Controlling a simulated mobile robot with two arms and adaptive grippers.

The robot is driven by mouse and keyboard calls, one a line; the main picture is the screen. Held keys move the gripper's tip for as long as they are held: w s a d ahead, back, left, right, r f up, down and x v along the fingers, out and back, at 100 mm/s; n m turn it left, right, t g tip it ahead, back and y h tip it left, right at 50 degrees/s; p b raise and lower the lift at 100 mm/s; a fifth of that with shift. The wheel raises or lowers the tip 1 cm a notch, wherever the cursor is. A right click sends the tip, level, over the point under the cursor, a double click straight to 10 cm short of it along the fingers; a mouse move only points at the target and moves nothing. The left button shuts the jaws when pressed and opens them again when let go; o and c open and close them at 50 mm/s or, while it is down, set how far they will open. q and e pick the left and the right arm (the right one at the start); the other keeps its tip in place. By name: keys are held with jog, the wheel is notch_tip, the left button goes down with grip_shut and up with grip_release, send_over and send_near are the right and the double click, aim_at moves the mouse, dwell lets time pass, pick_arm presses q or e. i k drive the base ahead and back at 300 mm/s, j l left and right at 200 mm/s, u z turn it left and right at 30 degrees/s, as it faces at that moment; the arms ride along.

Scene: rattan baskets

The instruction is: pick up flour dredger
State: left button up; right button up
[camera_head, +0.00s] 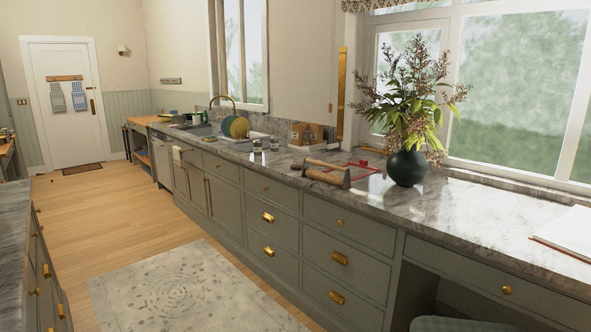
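Two small containers stand side by side on the marble counter (460,218), near the sink. The left container (257,146) and the right container (274,145) look dark with pale tops. One of them may be the flour dredger, but they are too small to tell. Neither of my grippers is in view.
A wooden and grey object (326,174), a red-edged item (362,168) and a dark vase (406,168) with branches stand on the counter. A wooden box (306,133) and colored plates (236,127) are farther back. The floor (125,215) is open beside a rug (185,285).

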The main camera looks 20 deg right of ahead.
aim_at(257, 144)
jog(key=z, duration=0.8)
jog(key=i+j+z, duration=0.45)
jog(key=i+j, duration=1.45)
jog(key=j, duration=0.35)
jog(key=i+j+z, duration=0.25)
jog(key=i+j, duration=1.55)
